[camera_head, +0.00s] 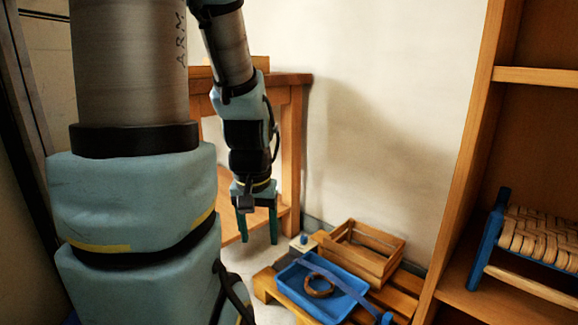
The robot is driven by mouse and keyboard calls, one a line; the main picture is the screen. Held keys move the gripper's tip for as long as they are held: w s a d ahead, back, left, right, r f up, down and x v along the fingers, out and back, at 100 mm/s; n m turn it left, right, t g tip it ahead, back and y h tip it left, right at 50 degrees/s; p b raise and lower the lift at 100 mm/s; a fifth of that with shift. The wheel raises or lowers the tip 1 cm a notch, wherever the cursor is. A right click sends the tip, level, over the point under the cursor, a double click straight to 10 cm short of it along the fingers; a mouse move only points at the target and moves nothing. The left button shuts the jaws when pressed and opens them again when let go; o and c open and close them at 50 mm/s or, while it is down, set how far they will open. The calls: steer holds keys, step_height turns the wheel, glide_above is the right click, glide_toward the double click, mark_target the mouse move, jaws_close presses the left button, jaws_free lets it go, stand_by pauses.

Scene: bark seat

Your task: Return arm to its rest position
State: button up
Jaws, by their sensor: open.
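My arm fills the left side of the view, with its large links close to the camera. Its forearm hangs down at the centre left, in front of a wooden table. My gripper (258,238) points downward with its two green fingers spread apart. Nothing shows between the fingers. It hangs in front of the table's lower part, up and to the left of a blue tray in the picture. The exact gap between the fingers and the things behind is hard to tell.
A wooden table (291,150) stands against the wall. A low slatted platform (402,281) carries a blue tray (291,274) with a brown ring (309,291) and a wooden crate (391,243). A shelf (470,150) at right holds a blue-framed woven stool (540,236).

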step_height(320, 180, up, 38)
steer(key=p, duration=3.5)
steer(key=shift+f, duration=0.25)
